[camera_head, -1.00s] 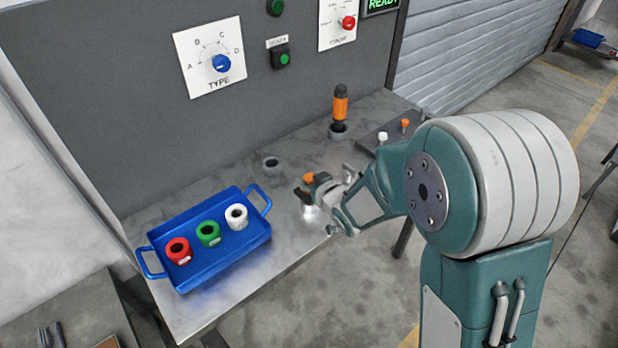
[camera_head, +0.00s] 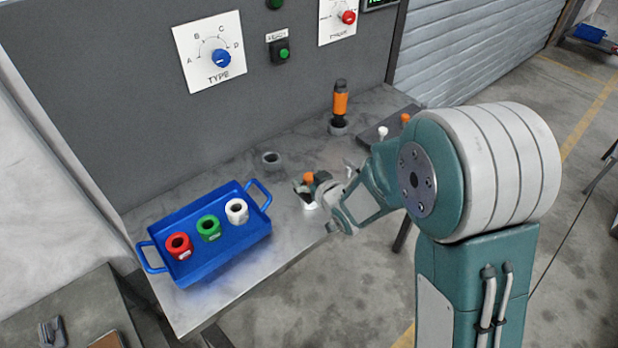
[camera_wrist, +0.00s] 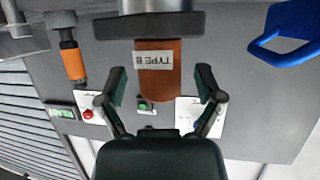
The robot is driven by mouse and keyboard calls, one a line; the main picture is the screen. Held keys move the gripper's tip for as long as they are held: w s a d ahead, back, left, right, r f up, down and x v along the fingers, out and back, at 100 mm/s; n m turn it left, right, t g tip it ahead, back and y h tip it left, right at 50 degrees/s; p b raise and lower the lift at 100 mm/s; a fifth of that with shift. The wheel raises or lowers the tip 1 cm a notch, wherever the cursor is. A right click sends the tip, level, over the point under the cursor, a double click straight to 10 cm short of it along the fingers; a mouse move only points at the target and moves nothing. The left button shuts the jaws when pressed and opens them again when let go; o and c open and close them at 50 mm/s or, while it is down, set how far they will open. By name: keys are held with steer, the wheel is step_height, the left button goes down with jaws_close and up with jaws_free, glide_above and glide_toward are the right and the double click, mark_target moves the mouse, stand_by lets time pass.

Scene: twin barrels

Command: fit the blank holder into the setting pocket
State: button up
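An orange block labelled "TYPE B" on a dark grey base, which looks like the holder, fills the middle of the wrist view (camera_wrist: 160,85); its orange top also shows in the head view (camera_head: 308,178). My gripper (camera_wrist: 161,87) has one finger on each side of the orange part, with a visible gap on both sides, so it is open around it. An empty grey ring-shaped socket (camera_head: 272,160), possibly the setting pocket, is in the tabletop behind and left.
A blue tray (camera_head: 225,252) with red, green and white hollow cylinders is at left. An orange-and-black tool (camera_head: 340,103) stands upright in a socket at the back. A dark plate with white and orange pegs (camera_head: 383,132) is at right. The panel wall (camera_head: 130,100) bounds the back.

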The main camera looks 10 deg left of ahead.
steer(key=v, duration=1.2)
stand_by(0.5)
steer(key=s+d+r+m+g+h, duration=0.1)
steer(key=s+d+r+m+h, duration=0.1)
steer(key=d+r+h, duration=0.35)
steer(key=s+d+r+m+h, duration=0.1)
steer(key=d+r+m+h, duration=0.15)
steer(key=d, duration=0.65)
steer(key=s+d+r+m+g, duration=0.1)
steer(key=s+d+r+g, duration=0.1)
steer(key=s, duration=0.5)
steer(key=s+d+r+m+g, duration=0.1)
steer(key=s+r+m+g, duration=0.1)
steer(key=s, duration=0.5)
steer(key=shift+s+d, duration=0.25)
steer(key=shift+d, duration=0.15)
